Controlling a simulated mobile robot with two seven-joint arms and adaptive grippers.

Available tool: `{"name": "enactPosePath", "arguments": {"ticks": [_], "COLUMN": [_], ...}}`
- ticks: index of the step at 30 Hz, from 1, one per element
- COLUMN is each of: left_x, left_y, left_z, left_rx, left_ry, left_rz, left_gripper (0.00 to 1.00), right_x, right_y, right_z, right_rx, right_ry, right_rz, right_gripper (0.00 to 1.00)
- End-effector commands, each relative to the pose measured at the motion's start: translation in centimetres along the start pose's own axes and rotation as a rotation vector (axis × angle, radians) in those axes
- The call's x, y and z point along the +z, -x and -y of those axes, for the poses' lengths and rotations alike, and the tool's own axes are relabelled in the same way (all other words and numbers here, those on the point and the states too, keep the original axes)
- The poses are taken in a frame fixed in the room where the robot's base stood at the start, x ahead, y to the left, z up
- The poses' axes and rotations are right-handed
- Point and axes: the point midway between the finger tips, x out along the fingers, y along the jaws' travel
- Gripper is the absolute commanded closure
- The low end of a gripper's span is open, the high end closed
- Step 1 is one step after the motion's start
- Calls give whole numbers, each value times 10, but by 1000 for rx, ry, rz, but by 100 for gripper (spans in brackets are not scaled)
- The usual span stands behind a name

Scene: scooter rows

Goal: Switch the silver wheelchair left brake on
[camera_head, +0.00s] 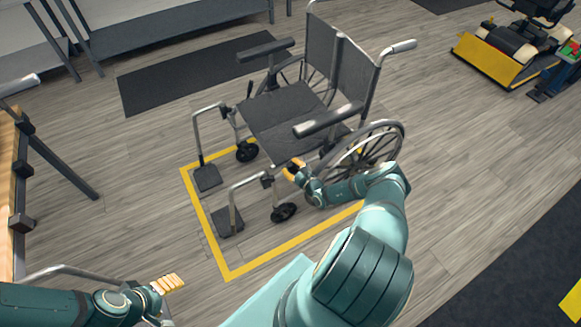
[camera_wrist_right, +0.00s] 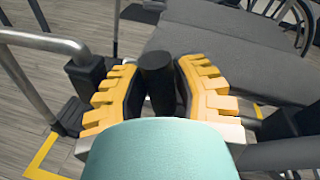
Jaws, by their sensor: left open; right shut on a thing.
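The silver wheelchair (camera_head: 283,112) stands upright on the wooden floor, facing left, with a black seat and backrest. Its near large wheel (camera_head: 378,145) is partly behind my right arm. My right gripper (camera_head: 293,168) is at the near side of the seat, in front of that wheel. In the right wrist view, its yellow fingers (camera_wrist_right: 160,90) are shut around the black grip of the brake lever (camera_wrist_right: 156,72). The lever's lower part is hidden, so its brake position cannot be told. My left gripper (camera_head: 169,284) is open and empty at the lower left, apart from the wheelchair.
A yellow floor outline (camera_head: 205,225) surrounds the wheelchair's front and near side. A dark mat (camera_head: 195,78) lies behind it. A yellow-fronted machine (camera_head: 490,62) stands at the upper right. A wooden-sided bench (camera_head: 8,190) is at the left.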

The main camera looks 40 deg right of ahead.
Motion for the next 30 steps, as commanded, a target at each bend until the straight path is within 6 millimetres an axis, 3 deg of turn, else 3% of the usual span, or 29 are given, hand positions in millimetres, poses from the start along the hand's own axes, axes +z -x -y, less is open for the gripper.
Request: {"name": "enactPosePath", "arguments": {"ticks": [4,5,7,20,30], "left_x": [0,0,0,0,0], "left_y": [0,0,0,0,0], "left_z": [0,0,0,0,0], "left_rx": [0,0,0,0,0], "left_ry": [0,0,0,0,0], "left_rz": [0,0,0,0,0], "left_gripper": [34,34,34,34,34], "right_x": [-2,-2,-2,-1,-1], "right_y": [1,1,1,9,73], "right_z": [-1,-1,-1,1,0], "right_rx": [3,3,2,0,0], "right_ry": [2,2,2,1,-1], "right_rz": [-5,-5,-4,-3,-4], "right_gripper": [100,60,36,36,36]}}
